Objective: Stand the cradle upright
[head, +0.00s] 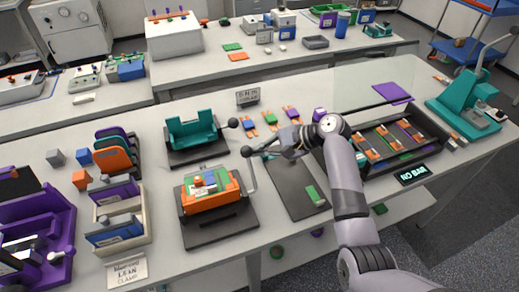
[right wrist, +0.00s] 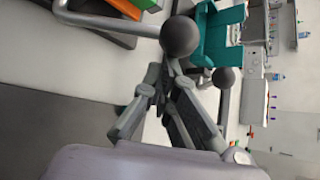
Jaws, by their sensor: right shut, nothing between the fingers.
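An orange cradle (head: 212,203) sits on a dark base plate (head: 220,230) at the middle front of the bench, with green, white and blue pieces in it. A grey lever (head: 250,177) rises at its right side and ends in a dark ball knob (head: 246,151). This knob is large in the right wrist view (right wrist: 181,37). Behind it, an empty teal cradle (head: 192,131) stands on its own plate, with a ball-ended lever (head: 233,123). My right gripper (head: 268,149) is shut and empty, close to the orange cradle's knob; I cannot tell whether they touch. My left gripper is out of view.
A dark mat (head: 292,190) with a green piece lies under my right arm. A black tray (head: 385,145) with several strips is to the right. Beige bins (head: 130,235) and a purple fixture (head: 40,225) are at left. Small orange and purple clips lie behind the gripper.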

